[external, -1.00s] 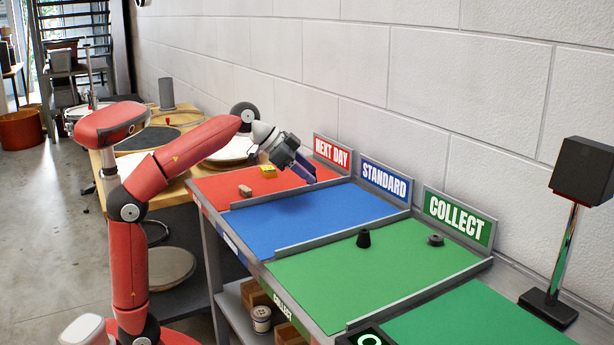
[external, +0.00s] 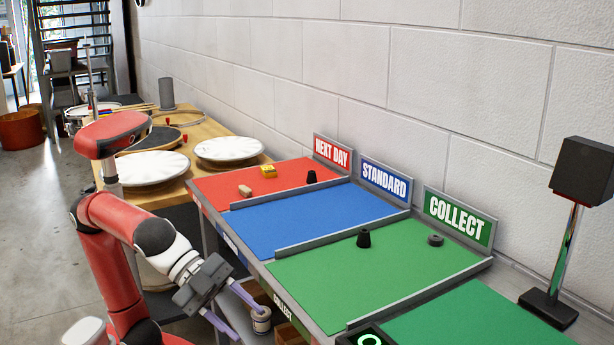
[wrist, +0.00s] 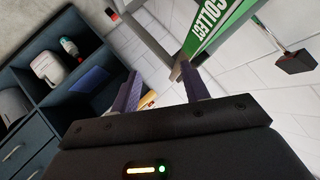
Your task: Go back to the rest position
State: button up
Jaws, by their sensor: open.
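My gripper (external: 236,312) is open and empty in the external view. It hangs low in front of the bench's front edge, beside the shelf under it, with its fingers pointing down and to the right. In the wrist view my gripper (wrist: 165,95) shows two purple fingers spread apart with nothing held between them.
The sorting bench has a red NEXT DAY bay (external: 210,184), a blue STANDARD bay (external: 320,220) and a green COLLECT bay (external: 390,275). Small items lie in the red and green bays. A spool (external: 261,320) stands on the lower shelf near my gripper. Drumheads (external: 228,148) lie behind.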

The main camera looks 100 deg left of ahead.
jog(key=s+a+f+n+g+y+p, duration=0.2)
jog(key=s+a+f+n+g, duration=0.4)
jog(key=s+a+f, duration=1.2)
notch_tip(320, 180, down, 3)
jog(key=n+p, duration=0.1)
jog(key=n, duration=0.3)
jog(key=shift+y, duration=0.3)
